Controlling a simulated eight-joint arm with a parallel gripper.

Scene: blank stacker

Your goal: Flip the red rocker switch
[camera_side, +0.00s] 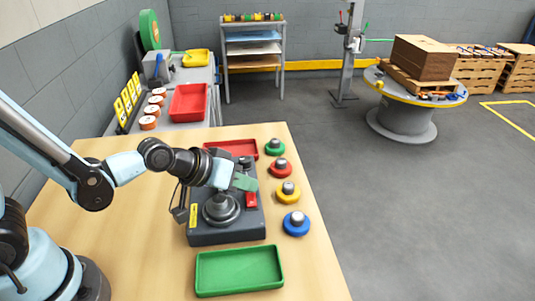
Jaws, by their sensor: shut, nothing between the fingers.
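The red rocker switch (251,200) sits on the right part of the dark control box (228,236) on the wooden table. My gripper (246,184) is shut and empty, with its greenish tip just above the switch's upper end. I cannot tell whether the tip touches it. My wrist hides part of the box behind. Which way the rocker is tilted is too small to tell. A joystick with a round dark base (221,209) stands on the box left of the switch.
Blue (296,224), yellow (288,193), red (281,168) and green (275,147) knobbed discs line the table's right side. A green tray (240,288) lies in front of the box, a red tray (233,146) behind.

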